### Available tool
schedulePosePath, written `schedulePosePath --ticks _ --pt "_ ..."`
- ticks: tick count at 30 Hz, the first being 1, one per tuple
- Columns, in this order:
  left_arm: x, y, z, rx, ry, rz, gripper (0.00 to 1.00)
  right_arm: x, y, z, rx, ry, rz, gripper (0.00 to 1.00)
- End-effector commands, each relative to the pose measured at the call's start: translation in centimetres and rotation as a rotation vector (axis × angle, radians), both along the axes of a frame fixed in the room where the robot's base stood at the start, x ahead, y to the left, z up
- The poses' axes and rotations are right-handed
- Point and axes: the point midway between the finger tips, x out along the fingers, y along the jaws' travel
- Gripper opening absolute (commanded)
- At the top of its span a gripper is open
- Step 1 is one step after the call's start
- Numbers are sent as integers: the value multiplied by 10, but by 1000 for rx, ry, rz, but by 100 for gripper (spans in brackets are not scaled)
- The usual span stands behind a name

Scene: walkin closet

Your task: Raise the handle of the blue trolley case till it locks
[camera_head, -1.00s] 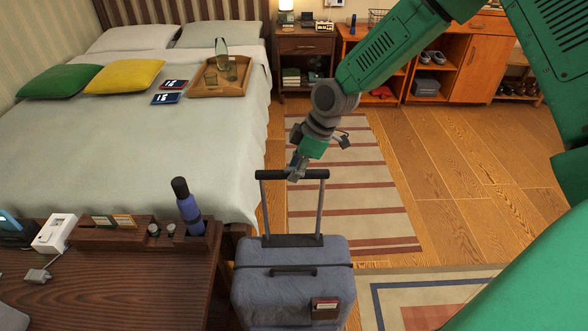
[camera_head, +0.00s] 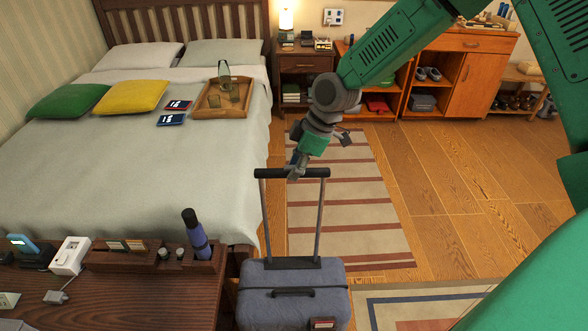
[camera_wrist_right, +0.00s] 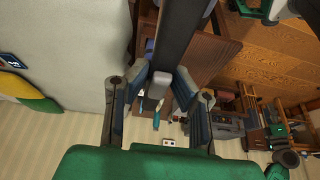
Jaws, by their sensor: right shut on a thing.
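The blue trolley case (camera_head: 262,312) stands upright on the floor at the bottom of the head view, its lower part cut off. Its pull handle, with a black crossbar (camera_head: 318,173) on two grey rods, is extended well above the case top. My right gripper (camera_head: 296,172) is shut on the middle of the crossbar from above. In the right wrist view the dark crossbar (camera_wrist_right: 182,35) runs between the fingers of my right gripper (camera_wrist_right: 160,88). Whether the handle is locked cannot be seen. My left gripper is not in view.
A dark wooden desk (camera_head: 150,300) with a purple bottle (camera_head: 196,235) stands close left of the case. The bed (camera_head: 130,180) lies behind it. A striped rug (camera_head: 345,205) and open wooden floor (camera_head: 440,200) lie behind and to the right.

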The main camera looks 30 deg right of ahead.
Motion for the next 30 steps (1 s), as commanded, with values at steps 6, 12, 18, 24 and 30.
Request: schedulePosePath --ticks 6,12,18,24,30 --pt "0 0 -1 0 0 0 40 2 0 -1 1 -4 -1 40" --pt "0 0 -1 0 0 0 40 0 0 -1 0 -1 0 40" --pt "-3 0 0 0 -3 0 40 -1 -3 9 0 -3 -1 40" --pt "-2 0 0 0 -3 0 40 -8 -17 46 2 -7 -2 40" --pt "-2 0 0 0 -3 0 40 -16 -31 83 2 -4 -1 40"
